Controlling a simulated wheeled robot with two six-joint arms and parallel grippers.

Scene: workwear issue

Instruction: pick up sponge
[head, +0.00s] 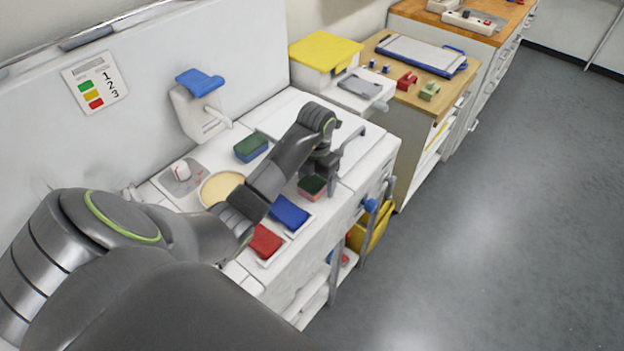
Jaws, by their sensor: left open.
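A sponge with a dark green top and pink body (309,195) lies near the front edge of the white counter (350,178). A second sponge with a green top and blue body (251,148) lies farther back, left of my left arm. My left gripper (322,184) points down at the pink sponge, with its jaws open. The gripper partly hides that sponge's right side; I cannot tell whether a finger touches it. My right gripper is out of view.
A blue cloth (290,213) and a red cloth (265,242) lie left of the pink sponge. A cream round dish (220,188) sits behind my forearm. A wall dispenser (198,110) and a yellow-lidded bin (325,52) stand at the back.

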